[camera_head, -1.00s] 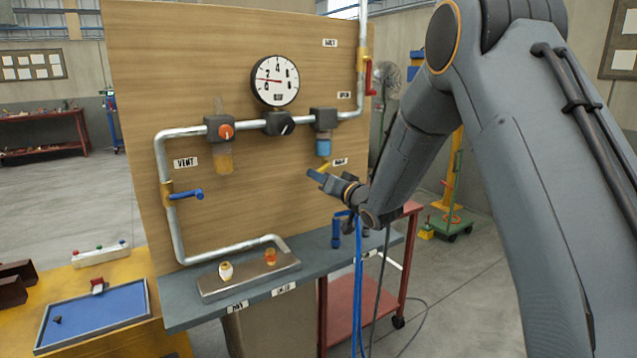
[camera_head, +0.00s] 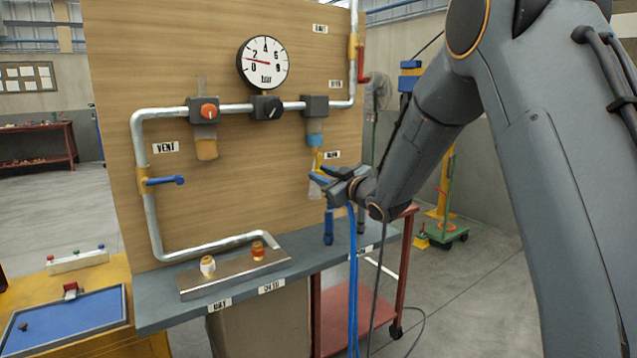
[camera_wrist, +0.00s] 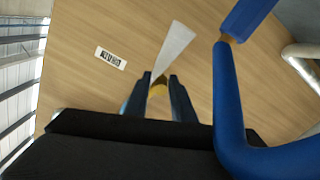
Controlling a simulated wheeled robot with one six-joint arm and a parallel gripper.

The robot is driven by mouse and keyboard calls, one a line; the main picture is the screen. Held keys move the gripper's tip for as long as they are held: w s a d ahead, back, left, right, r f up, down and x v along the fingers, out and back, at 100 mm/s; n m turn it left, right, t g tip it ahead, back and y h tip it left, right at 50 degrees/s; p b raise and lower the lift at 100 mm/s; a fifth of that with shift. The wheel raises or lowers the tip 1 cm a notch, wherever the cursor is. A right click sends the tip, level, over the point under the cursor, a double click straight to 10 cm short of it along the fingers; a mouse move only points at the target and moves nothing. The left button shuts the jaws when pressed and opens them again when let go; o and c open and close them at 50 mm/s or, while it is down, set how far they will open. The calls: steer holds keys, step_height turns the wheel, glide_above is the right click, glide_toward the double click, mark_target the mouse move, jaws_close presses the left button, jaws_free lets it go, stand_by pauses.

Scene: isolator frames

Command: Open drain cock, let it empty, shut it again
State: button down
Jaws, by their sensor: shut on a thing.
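The filter bowl (camera_head: 314,126) hangs under the pipe at the right of the board, with blue at its bottom. Below it is the yellow drain cock (camera_head: 319,160), which now stands nearly upright in the head view. My gripper (camera_head: 319,178) is at the cock, shut on its yellow part. In the wrist view my gripper (camera_wrist: 155,80) has the yellow drain cock (camera_wrist: 159,86) between its dark fingertips, mostly hidden. A pale translucent wedge (camera_wrist: 175,46) extends beyond the fingertips, and shows below the cock (camera_head: 315,189); I cannot tell whether it is a tube or liquid.
A blue hose (camera_wrist: 232,110) passes close at the right of my fingers. The blue vent lever (camera_head: 166,180) is further left. A grey shelf (camera_head: 160,312) lies below.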

steer(key=shift+w+d+r+n+b, duration=0.2)
steer(key=shift+n+b, duration=0.15)
steer(key=shift+n, duration=0.2)
steer(key=shift+w+d+r+n+b, duration=0.15)
steer(key=shift+n+b, duration=0.2)
steer(key=shift+n, duration=0.2)
steer(key=shift+a, duration=0.1)
steer(key=shift+s, duration=0.1)
steer(key=c, duration=1.8)
jaws_free()
steer(key=shift+o, duration=0.3)
steer(key=shift+s+a, duration=0.1)
steer(key=shift+a, duration=0.05)
steer(key=shift+d+f, duration=0.2)
steer(key=shift+d, duration=0.05)
steer(key=v, duration=0.7)
steer(key=shift+s+d+b, duration=0.2)
steer(key=shift+s+b, duration=0.05)
steer(key=shift+b, duration=0.15)
